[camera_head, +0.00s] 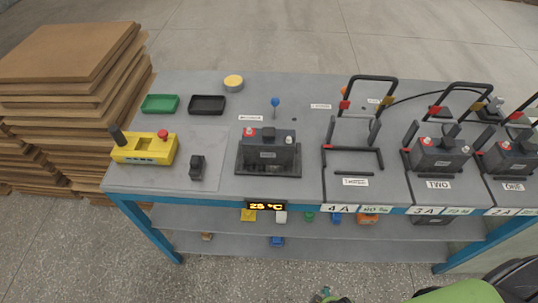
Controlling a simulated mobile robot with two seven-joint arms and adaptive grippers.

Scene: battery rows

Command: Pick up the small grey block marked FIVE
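I cannot read the word FIVE on anything in the head view. A dark grey battery-like block (268,148) with a red terminal sits upright in a black tray (241,164) in the middle of the bench; the pale label on its front is too small to read. Similar dark blocks stand in the bays marked TWO (436,156) and ONE (508,157) at the right. A smaller dark block (197,167) lies on the bench left of the tray. Neither of my grippers is in view.
A yellow control box (145,148) with a red button, green tray (160,104), black tray (207,105) and yellow round item (233,83) share the bench's left part. The bay marked THREE (355,182) looks empty. Stacked brown boards (65,52) stand left.

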